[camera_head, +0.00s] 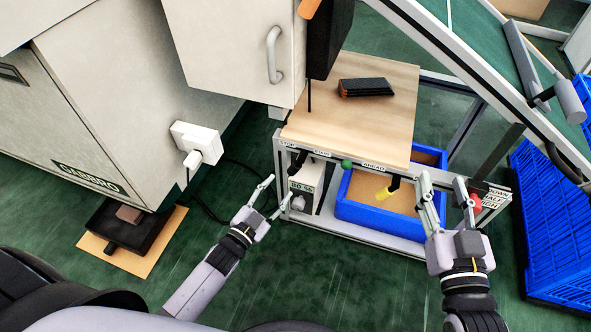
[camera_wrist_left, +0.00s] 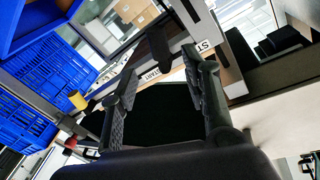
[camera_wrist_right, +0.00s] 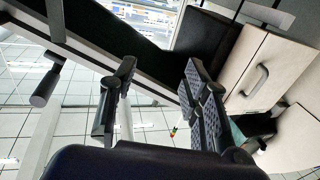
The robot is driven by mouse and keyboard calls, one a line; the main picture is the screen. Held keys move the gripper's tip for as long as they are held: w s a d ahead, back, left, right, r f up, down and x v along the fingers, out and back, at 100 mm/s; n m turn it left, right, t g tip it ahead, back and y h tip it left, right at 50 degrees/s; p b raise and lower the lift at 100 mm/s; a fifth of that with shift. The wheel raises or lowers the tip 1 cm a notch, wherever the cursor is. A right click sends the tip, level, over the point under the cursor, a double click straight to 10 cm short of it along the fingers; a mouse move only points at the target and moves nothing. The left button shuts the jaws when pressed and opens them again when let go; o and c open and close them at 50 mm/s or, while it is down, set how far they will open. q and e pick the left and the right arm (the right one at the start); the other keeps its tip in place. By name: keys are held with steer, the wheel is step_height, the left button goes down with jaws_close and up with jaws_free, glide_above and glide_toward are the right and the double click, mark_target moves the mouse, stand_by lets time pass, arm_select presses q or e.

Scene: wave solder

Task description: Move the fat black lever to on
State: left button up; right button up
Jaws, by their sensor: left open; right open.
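The fat black lever (camera_head: 298,161) sits on the front rail of the wooden-topped bench, between the STOP and START labels. It also shows in the left wrist view (camera_wrist_left: 158,46), beyond and between the fingertips. My left gripper (camera_head: 280,188) is open and empty, just below and left of the lever in the head view, apparently apart from it. My right gripper (camera_head: 441,180) is open at the right end of the rail, one finger close to a red knob (camera_head: 475,203); contact cannot be told. It shows open and empty in the right wrist view (camera_wrist_right: 157,75).
A green knob (camera_head: 346,163) and a yellow knob (camera_head: 383,194) sit along the rail. A blue crate (camera_head: 375,218) stands under the bench. A white cabinet (camera_head: 240,50) stands behind, and a blue crate stack (camera_head: 550,220) is at right. A sloping frame rises above the right gripper.

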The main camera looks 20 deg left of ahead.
mark_target(293, 171)
arm_select(q)
steer(key=b+x, duration=0.2)
steer(key=x, duration=0.7)
steer(key=shift+w, duration=0.1)
steer(key=shift+w+d, duration=0.15)
steer(key=shift+w, duration=0.2)
arm_select(e)
steer(key=s+r+t+y, duration=0.2)
steer(key=s+r+t, duration=0.2)
steer(key=r+t, duration=0.3)
steer(key=shift+a+r, duration=0.25)
steer(key=shift+r, duration=1.7)
arm_select(q)
steer(key=shift+c, duration=0.5)
jaws_close()
